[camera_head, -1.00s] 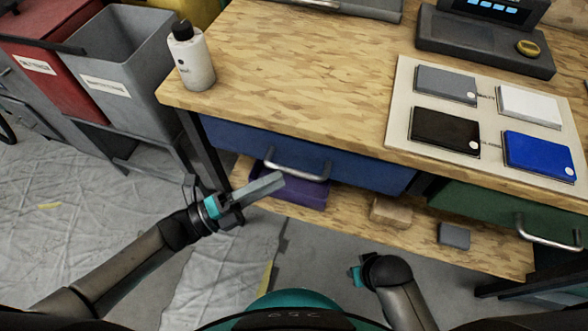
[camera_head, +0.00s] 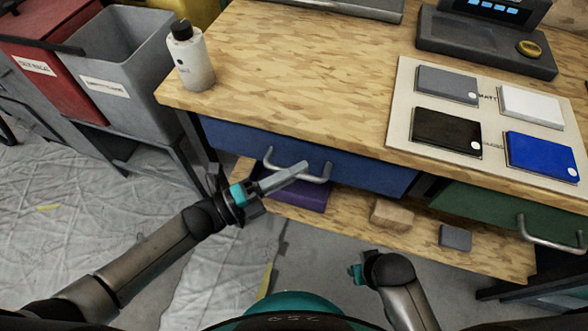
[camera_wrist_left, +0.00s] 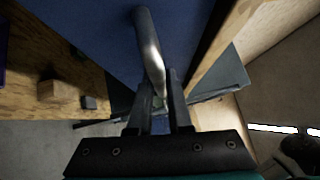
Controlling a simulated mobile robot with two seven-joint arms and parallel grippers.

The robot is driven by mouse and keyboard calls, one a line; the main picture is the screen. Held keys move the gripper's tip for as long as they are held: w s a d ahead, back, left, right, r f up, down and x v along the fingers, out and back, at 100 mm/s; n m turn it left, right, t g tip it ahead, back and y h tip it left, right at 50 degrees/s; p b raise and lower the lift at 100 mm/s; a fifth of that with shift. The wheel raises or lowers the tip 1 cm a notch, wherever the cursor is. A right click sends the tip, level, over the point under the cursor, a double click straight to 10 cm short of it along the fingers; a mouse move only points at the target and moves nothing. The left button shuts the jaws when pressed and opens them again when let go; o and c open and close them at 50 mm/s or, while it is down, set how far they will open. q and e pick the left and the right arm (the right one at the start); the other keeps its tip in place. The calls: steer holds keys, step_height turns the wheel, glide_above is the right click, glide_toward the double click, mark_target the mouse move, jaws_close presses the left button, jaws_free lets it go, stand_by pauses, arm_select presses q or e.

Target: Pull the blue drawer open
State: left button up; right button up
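The blue drawer (camera_head: 352,172) is under the wooden worktop and looks closed, its front flush below the table edge. Its curved metal handle (camera_head: 318,180) sticks out from the front. My left gripper (camera_head: 303,166) is at the handle, its fingers overlapping it in the head view. In the left wrist view the handle (camera_wrist_left: 149,45) runs down between the two fingers of my left gripper (camera_wrist_left: 161,88). The fingers are apart, with a small gap beside the bar; contact is not clear. My right wrist (camera_head: 357,273) is low at the centre, its fingers hidden.
A white bottle (camera_head: 191,58) stands at the worktop's left corner. A green drawer (camera_head: 490,207) is to the right. A purple box (camera_head: 300,196), a wooden block (camera_head: 392,213) and a grey block (camera_head: 455,237) lie on the lower shelf (camera_head: 345,222). A grey bin (camera_head: 120,75) stands left.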

arm_select(q)
jaws_close()
steer(key=shift+s, duration=0.1)
arm_select(e)
steer(key=shift+s, duration=0.1)
stand_by(0.9)
